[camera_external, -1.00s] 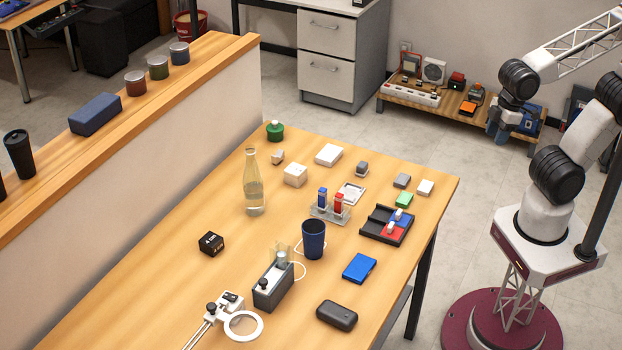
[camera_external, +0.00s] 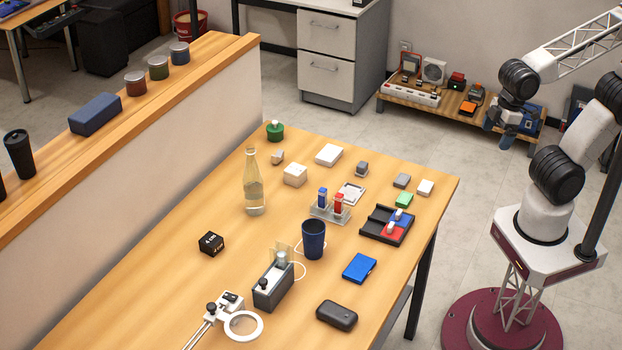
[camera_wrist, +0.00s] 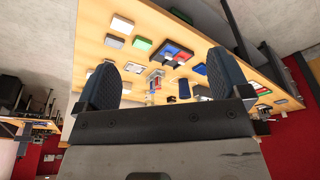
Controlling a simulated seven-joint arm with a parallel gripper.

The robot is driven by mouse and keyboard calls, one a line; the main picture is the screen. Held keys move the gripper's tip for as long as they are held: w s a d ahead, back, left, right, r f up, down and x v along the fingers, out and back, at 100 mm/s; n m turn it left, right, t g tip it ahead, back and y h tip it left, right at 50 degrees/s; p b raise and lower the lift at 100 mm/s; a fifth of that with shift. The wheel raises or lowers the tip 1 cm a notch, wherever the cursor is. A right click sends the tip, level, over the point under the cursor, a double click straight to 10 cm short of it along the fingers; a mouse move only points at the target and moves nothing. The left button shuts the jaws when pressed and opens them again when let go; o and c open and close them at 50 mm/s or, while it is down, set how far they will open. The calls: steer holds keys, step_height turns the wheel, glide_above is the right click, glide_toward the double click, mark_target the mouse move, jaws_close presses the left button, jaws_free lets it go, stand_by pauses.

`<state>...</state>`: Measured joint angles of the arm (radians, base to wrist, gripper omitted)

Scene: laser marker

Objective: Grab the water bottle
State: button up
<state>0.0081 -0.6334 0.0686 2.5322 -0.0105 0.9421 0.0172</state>
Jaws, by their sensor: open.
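The water bottle (camera_external: 253,185) is a tall, clear bottle with a yellowish tint and a narrow neck. It stands upright on the wooden table near its back left edge in the external view. My gripper (camera_wrist: 165,78) is open and empty, its two dark padded fingers apart in the wrist view. In the external view my gripper (camera_external: 492,127) hangs beyond the table's right side, far from the bottle. I cannot make out the bottle clearly in the wrist view.
Right of the bottle stand a white box (camera_external: 295,175), a rack with blue and red vials (camera_external: 329,211) and a dark blue cup (camera_external: 313,239). A low partition (camera_external: 190,140) runs along the left.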

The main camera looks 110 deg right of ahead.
steer(key=w+v, duration=0.1)
steer(key=v, duration=0.4)
steer(key=w+a+r+m+y, duration=0.1)
steer(key=w+r+m+y, duration=0.15)
steer(key=w, duration=0.55)
steer(key=w+a+r+m+y, duration=0.1)
steer(key=w+r+m, duration=0.1)
steer(key=w+m, duration=0.35)
steer(key=m+t+y, duration=0.5)
steer(key=m+t, duration=0.5)
steer(key=m, duration=1.1)
glide_above(253, 180)
steer(key=s+d, duration=0.3)
steer(key=d, duration=0.1)
step_height(253, 180, down, 4)
step_height(253, 180, down, 15)
steer(key=shift+w+d+f, duration=0.1)
steer(key=shift+w, duration=0.05)
steer(key=shift+f, duration=0.4)
